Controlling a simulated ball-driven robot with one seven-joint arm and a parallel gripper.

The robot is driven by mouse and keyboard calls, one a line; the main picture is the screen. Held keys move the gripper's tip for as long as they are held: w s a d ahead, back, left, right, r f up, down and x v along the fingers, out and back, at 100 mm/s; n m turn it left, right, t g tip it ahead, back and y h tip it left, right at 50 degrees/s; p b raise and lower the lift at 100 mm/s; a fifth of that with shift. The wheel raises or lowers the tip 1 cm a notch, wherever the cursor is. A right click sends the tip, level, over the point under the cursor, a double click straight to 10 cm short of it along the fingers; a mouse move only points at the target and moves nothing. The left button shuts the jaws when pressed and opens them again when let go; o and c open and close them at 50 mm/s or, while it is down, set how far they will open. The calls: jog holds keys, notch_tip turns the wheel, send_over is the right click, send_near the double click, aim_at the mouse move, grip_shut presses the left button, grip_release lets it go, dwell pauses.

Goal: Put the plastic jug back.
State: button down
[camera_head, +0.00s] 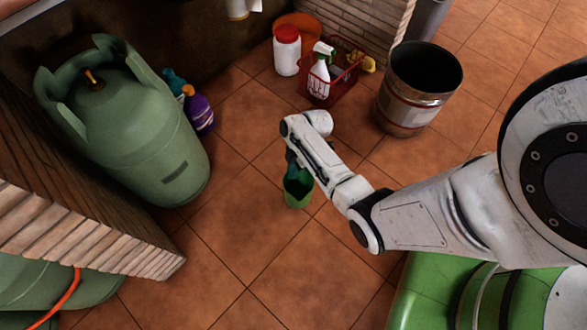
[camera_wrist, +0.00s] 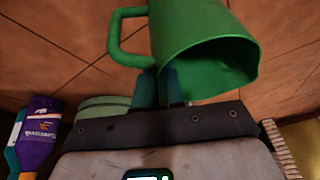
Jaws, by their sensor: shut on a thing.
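The plastic jug (camera_head: 299,190) is green, with a loop handle. In the head view it hangs below the end of my arm, over the tiled floor. In the wrist view the jug (camera_wrist: 198,36) fills the top middle, its open mouth towards the lower right and its handle on the left. My gripper (camera_wrist: 160,82) is shut on the jug near the handle; the exact contact is hard to make out. In the head view my gripper (camera_head: 292,161) is small and partly hidden by the arm.
A green gas cylinder (camera_head: 128,125) stands left, with purple (camera_head: 199,110) and teal (camera_head: 174,80) bottles beside it. A red basket (camera_head: 343,87) with a spray bottle (camera_head: 319,76), a red-lidded white jar (camera_head: 287,55) and a metal bin (camera_head: 418,90) stand behind. Floor (camera_head: 240,235) in front is clear.

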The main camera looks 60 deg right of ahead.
jog(key=shift+f+b, duration=0.45)
jog(key=shift+f, duration=1.1)
jog(key=c, duration=1.2)
grip_release()
jog(key=shift+c, duration=0.2)
jog(key=p+v, duration=0.6)
jog(key=v, duration=0.6)
notch_tip(320, 180, up, 6)
jog(key=m+g+h, duration=0.1)
jog(key=m+h, duration=0.1)
jog(key=m, duration=0.2)
send_over(290, 181)
jog(key=s+a, duration=0.5)
jog(key=s+a+r+m+h, duration=0.2)
jog(key=s+a+r+m, duration=0.4)
jog(key=r, duration=0.4)
jog(key=shift+s+a+m, duration=0.15)
jog(key=shift+s+m, duration=0.15)
jog(key=shift+s, duration=0.05)
